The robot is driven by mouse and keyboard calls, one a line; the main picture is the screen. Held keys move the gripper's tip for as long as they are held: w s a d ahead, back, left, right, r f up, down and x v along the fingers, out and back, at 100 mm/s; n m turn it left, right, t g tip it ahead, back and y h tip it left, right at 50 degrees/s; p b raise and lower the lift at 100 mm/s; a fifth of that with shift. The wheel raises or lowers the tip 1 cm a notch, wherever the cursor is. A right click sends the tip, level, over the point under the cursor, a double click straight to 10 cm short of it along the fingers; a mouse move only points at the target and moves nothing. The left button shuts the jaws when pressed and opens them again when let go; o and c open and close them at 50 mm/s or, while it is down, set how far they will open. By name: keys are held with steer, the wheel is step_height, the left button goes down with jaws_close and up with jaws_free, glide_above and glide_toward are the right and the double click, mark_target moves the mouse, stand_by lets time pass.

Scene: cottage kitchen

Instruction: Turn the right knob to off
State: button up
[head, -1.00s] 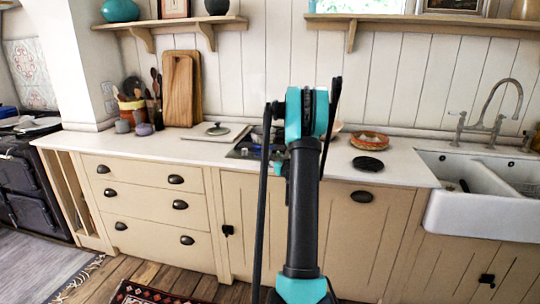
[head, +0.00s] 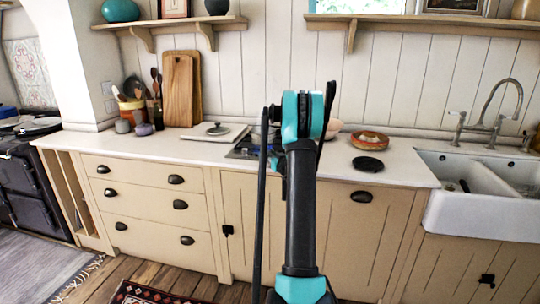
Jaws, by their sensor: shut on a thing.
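A dark hob (head: 244,151) is set into the white worktop near the middle, partly behind my arm. The right knob cannot be made out; my arm covers much of the hob and its right side. My gripper is hidden behind my own arm, so its fingers and whatever is between them do not show. Whether the knob is on or off cannot be told.
A pot lid (head: 217,130) lies on a pale board left of the hob. A round dish (head: 369,141) and a black disc (head: 368,163) lie on the worktop to the right, before the white sink (head: 440,205). Cutting boards (head: 181,90) lean on the wall.

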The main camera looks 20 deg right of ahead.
steer(key=shift+a+m+h, duration=0.15)
steer(key=shift+m+h, duration=0.25)
steer(key=shift+h, duration=0.2)
jaws_close()
steer(key=shift+a+m+h, duration=0.1)
steer(key=shift+m+h, duration=0.2)
steer(key=shift+h, duration=0.2)
steer(key=m+h, duration=0.1)
steer(key=h, duration=0.1)
steer(key=m+g+h, duration=0.1)
steer(key=m+h, duration=0.1)
steer(key=h, duration=0.1)
steer(key=m+g+h, duration=0.1)
steer(key=m+h, duration=0.1)
steer(key=shift+w+a, duration=0.15)
steer(key=shift+a, duration=0.2)
steer(key=m+g+h, duration=0.1)
steer(key=g+h, duration=0.1)
steer(key=m+g+h, duration=0.4)
steer(key=shift+w+a, duration=0.2)
steer(key=shift+w, duration=0.1)
steer(key=shift+m+g+h, duration=1)
steer(key=shift+m+g, duration=0.3)
steer(key=shift+g, duration=0.6)
steer(key=o, duration=1.1)
jaws_free()
steer(key=shift+c, duration=0.2)
